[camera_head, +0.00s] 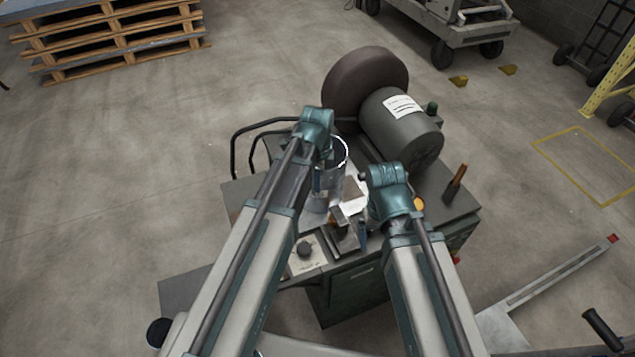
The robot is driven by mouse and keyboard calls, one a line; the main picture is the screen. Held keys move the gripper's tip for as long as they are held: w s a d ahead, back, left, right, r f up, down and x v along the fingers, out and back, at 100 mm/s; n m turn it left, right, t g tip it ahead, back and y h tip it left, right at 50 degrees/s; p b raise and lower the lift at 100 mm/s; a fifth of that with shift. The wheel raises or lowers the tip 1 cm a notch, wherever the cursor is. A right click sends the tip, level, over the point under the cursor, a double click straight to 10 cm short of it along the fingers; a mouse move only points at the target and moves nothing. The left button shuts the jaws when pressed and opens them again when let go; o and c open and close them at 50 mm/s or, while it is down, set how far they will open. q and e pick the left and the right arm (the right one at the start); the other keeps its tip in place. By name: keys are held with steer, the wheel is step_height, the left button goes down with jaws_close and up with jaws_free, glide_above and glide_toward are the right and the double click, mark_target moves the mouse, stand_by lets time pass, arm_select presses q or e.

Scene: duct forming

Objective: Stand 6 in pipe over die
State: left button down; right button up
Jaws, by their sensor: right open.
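A shiny metal pipe (338,161) stands about upright over the worktop, its open round rim facing up. My left gripper (319,184) points down at the pipe's near left side. My left arm covers part of the pipe, and whether the jaws are shut on it cannot be told.
The worktop (462,207) carries a large grey motor (400,125) with a dark round wheel (362,82) behind the pipe. A wooden-handled tool (456,182) stands at the right. A bent rail (234,150) rises at the left.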

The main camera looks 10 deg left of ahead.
arm_select(q)
steer(key=c, duration=1)
jaws_free()
step_height(320, 180, up, 14)
steer(key=p, duration=1.4)
steer(key=shift+f, duration=0.1)
steer(key=shift+f, duration=0.1)
steer(key=s+d+f+n+b, duration=0.3)
steer(key=s+n, duration=0.3)
steer(key=s, duration=0.1)
steer(key=s+d+f+n+y+b, duration=0.1)
steer(key=s+d+f+n+b, duration=0.2)
steer(key=s+n, duration=0.4)
steer(key=shift+s+d+f+b, duration=0.2)
steer(key=shift+s+d+b, duration=0.1)
steer(key=shift+b, duration=0.1)
